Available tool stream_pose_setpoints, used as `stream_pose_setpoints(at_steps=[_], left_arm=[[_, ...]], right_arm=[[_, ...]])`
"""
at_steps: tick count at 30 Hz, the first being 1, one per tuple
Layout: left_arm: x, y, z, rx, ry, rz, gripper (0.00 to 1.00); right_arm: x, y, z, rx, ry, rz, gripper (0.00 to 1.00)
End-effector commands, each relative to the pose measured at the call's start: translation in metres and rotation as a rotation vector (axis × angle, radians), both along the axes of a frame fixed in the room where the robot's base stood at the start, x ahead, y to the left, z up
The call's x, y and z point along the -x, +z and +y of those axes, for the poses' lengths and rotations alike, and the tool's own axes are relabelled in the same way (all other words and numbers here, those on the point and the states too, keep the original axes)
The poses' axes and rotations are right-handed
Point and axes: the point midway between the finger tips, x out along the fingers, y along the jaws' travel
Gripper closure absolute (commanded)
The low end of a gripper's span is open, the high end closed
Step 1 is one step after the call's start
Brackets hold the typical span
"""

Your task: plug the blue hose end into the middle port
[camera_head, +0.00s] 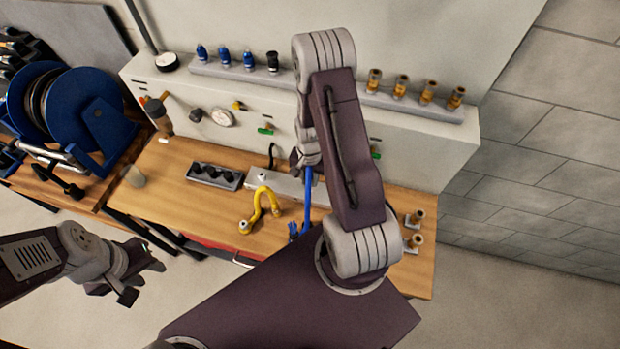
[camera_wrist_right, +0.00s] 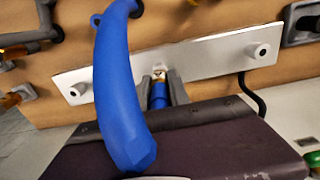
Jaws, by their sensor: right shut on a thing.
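The blue hose (camera_head: 308,190) stands beside my right arm in the head view and arcs large across the right wrist view (camera_wrist_right: 120,90). My right gripper (camera_wrist_right: 162,92) is shut on the blue hose end (camera_wrist_right: 158,96), which points at the middle of a silver plate (camera_wrist_right: 205,58). The middle port (camera_wrist_right: 160,72) is mostly hidden behind the hose end; I cannot tell whether the end is inside it. The plate's outer ports (camera_wrist_right: 75,92) and (camera_wrist_right: 262,50) show empty. My left gripper (camera_head: 142,280) is open and empty, off the bench's front.
A yellow hose (camera_head: 270,196) lies on the wooden bench (camera_head: 185,210) left of the blue one. A dark socket strip (camera_head: 214,176) is further left. Brass fittings (camera_head: 414,230) stand at the right. A blue reel (camera_head: 90,105) is at far left. A black cable (camera_wrist_right: 252,95) runs behind the plate.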

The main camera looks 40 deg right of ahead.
Motion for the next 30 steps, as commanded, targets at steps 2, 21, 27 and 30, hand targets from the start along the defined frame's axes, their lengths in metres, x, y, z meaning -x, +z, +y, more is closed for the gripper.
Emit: stream_pose_setpoints(at_steps=[2, 21, 27, 30], left_arm=[[0.0000, -0.0001, 0.0000, 0.000, 0.000, 0.000, 0.64], [0.0001, 0.0005, 0.0000, 0.000, 0.000, 0.000, 0.64], [0.0000, -0.0018, 0.0000, 0.000, 0.000, 0.000, 0.64], [0.0000, -0.0036, 0.0000, 0.000, 0.000, 0.000, 0.64]], right_arm=[[0.0000, 0.0000, 0.0000, 0.000, 0.000, 0.000, 1.00], [-0.0004, 0.0000, 0.0000, 0.000, 0.000, 0.000, 1.00], [-0.0004, -0.0028, 0.0000, 0.000, 0.000, 0.000, 1.00], [-0.0004, -0.0050, 0.0000, 0.000, 0.000, 0.000, 1.00]])
